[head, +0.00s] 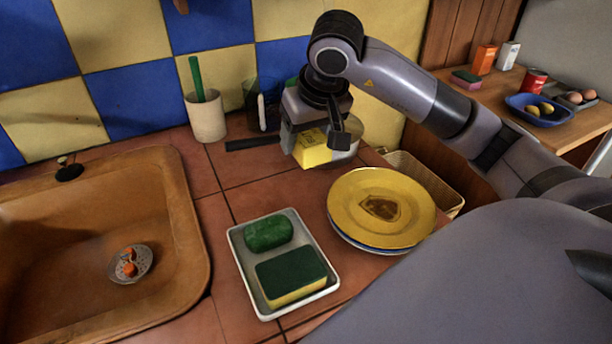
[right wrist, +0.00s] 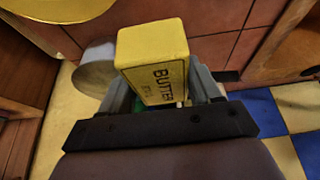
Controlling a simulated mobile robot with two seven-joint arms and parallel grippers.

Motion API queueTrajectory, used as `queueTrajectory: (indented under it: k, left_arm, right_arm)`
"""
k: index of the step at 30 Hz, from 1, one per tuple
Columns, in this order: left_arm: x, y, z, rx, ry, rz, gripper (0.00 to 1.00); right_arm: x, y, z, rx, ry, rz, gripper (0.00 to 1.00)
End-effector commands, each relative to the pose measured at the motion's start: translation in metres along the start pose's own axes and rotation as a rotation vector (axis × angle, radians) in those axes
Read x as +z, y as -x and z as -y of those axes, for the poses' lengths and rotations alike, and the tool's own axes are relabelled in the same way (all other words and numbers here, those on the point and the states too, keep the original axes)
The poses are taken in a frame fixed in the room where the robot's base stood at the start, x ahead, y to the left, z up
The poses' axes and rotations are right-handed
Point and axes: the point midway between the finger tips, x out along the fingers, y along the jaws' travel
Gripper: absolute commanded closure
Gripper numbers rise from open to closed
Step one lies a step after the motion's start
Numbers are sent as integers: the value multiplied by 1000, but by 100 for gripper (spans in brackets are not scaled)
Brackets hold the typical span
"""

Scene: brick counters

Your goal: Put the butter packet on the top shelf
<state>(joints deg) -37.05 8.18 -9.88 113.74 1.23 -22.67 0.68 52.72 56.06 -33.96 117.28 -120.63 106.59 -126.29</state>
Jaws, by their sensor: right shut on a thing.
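The yellow butter packet (head: 313,155) is between the fingers of my right gripper (head: 317,142), near the back of the tiled counter. In the right wrist view the packet (right wrist: 153,55) shows its lettered side, with a finger on each side. My right gripper (right wrist: 160,95) is shut on it. I cannot tell whether the packet is clear of the counter. No shelf that I can surely call the top shelf shows. My left gripper is not in view.
A yellow plate (head: 405,228) on a stack and a white tray (head: 239,262) with sponge and green soap stand in front. The sink (head: 60,235) is left. A utensil cup (head: 206,117) stands behind. A wooden surface (head: 468,122) at right holds groceries.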

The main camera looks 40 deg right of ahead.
Motion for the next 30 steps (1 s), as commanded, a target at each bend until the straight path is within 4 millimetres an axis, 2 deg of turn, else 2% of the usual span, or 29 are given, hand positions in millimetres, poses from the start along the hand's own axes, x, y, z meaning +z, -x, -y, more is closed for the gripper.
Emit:
queueTrajectory:
  k: [1, 6, 13, 19, 30]
  left_arm:
    - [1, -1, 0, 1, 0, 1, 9]
    - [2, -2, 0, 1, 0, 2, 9]
    - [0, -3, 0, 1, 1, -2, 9]
    - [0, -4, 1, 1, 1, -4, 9]
    - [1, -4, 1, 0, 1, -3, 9]
  right_arm:
    - [6, -12, 0, 0, 1, 4, 81]
    - [16, -35, 0, 0, 0, 1, 81]
    - [22, -50, 0, -1, 0, -1, 81]
    - [33, -74, 0, -1, 0, 1, 81]
    - [35, -79, 0, -1, 0, -3, 81]
